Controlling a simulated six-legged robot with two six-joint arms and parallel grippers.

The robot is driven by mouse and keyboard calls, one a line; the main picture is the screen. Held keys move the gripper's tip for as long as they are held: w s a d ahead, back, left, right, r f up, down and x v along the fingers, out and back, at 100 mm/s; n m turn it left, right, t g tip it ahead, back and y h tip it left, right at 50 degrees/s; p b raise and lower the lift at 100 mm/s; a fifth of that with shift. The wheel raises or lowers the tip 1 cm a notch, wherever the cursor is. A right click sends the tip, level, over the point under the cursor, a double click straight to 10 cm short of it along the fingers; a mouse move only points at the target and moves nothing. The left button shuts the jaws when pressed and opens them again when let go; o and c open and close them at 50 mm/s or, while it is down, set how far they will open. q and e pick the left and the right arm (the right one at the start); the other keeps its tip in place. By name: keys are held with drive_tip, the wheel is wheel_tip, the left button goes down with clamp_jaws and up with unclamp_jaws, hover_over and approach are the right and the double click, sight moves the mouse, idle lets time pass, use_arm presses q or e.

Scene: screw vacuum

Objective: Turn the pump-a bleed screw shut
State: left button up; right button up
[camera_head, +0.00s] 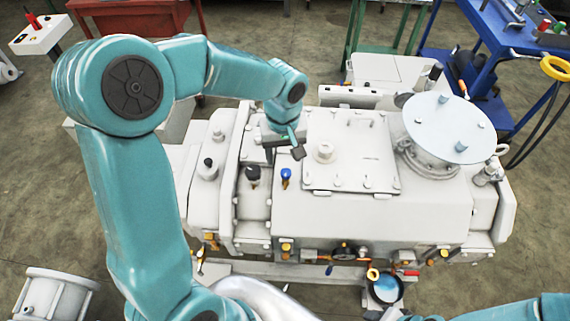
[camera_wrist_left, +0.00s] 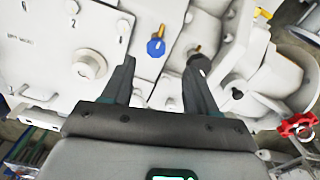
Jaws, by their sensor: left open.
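Two small knobbed screws stand on the pale pump housing: one with a blue head (camera_head: 286,173) and one with a black head (camera_head: 252,173). I cannot tell which one is the pump-a bleed screw. In the left wrist view the blue head (camera_wrist_left: 155,47) shows just beyond and between the fingertips, with a brass stem. The black head (camera_wrist_left: 200,63) is near the right fingertip and partly hidden. My left gripper (camera_head: 280,148) is open and empty above the housing, behind the two screws in the head view; it also shows in the left wrist view (camera_wrist_left: 160,75). My right gripper is out of view.
A bolted cover plate (camera_head: 345,150) with a round cap (camera_head: 325,152) lies right of the gripper. A round flange disc (camera_head: 449,128) rises further right. Valves and a gauge line the housing's front edge. A blue workbench (camera_head: 490,75) stands at the back right.

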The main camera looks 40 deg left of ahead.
sight(286, 172)
use_arm(q)
wheel_tip(286, 172, down, 6)
drive_tip(key=shift+d+r, duration=0.1)
drive_tip(key=shift+d, duration=0.05)
drive_tip(key=shift+f, duration=0.2)
drive_tip(key=shift+w+d+f, duration=0.15)
drive_tip(key=shift+w+f, duration=0.05)
drive_tip(key=shift+w, duration=0.15)
drive_tip(key=shift+s, duration=0.25)
drive_tip(key=c, duration=0.8)
drive_tip(key=shift+w, duration=0.1)
drive_tip(key=shift+c, duration=1.3)
